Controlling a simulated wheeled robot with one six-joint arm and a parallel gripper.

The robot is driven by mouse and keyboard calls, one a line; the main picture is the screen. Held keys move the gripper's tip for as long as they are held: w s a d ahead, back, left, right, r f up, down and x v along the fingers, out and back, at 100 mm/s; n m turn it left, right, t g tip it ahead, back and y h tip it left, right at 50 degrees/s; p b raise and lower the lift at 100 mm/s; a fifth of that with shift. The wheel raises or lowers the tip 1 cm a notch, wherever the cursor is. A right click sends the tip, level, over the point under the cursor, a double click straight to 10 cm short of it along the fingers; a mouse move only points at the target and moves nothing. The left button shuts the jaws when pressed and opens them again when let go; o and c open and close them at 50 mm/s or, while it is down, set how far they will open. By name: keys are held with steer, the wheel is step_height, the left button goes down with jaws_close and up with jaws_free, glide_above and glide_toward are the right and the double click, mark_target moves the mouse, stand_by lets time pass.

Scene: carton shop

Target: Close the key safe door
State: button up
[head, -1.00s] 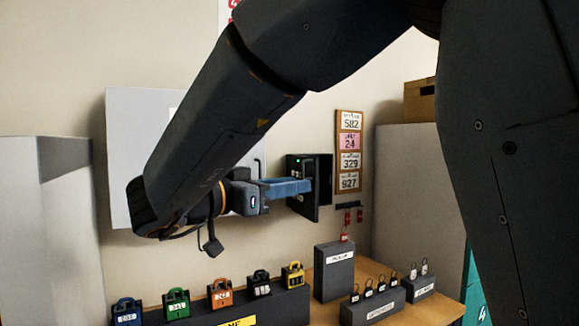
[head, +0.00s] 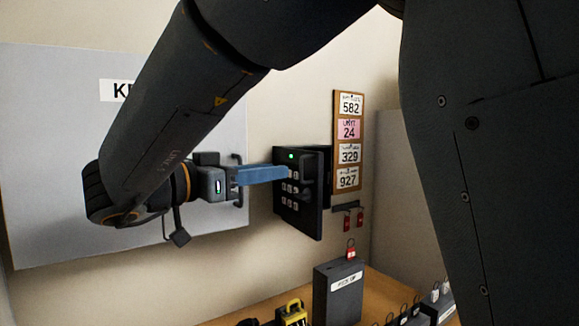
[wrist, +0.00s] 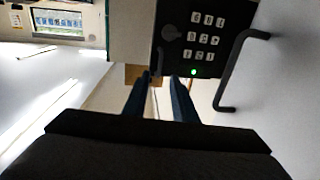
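The key safe is a black box on the wall. Its door (head: 285,215) carries a keypad, a dark knob or lever and a lit green light. The door stands at an angle to the wall, with a dark part of the safe (head: 327,170) behind it, so it looks ajar. The door also shows upside down at the top of the wrist view (wrist: 232,22). My gripper (head: 288,173) points right, its blue fingertips overlapping the keypad face in the head view. Contact cannot be told. In the wrist view (wrist: 161,75) the fingers are apart with nothing held between them.
A grey wall cabinet (head: 60,150) with a dark handle (wrist: 233,70) is close beside my gripper. A number board (head: 348,180) and red tags on a hook rail (head: 347,206) are right of the safe. Below, a bench holds a dark box (head: 338,300) and padlocks.

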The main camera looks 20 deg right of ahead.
mark_target(309, 164)
steer(key=p+x, duration=0.2)
steer(key=x, duration=0.5)
jaws_close()
steer(key=shift+a, duration=0.1)
stand_by(1.3)
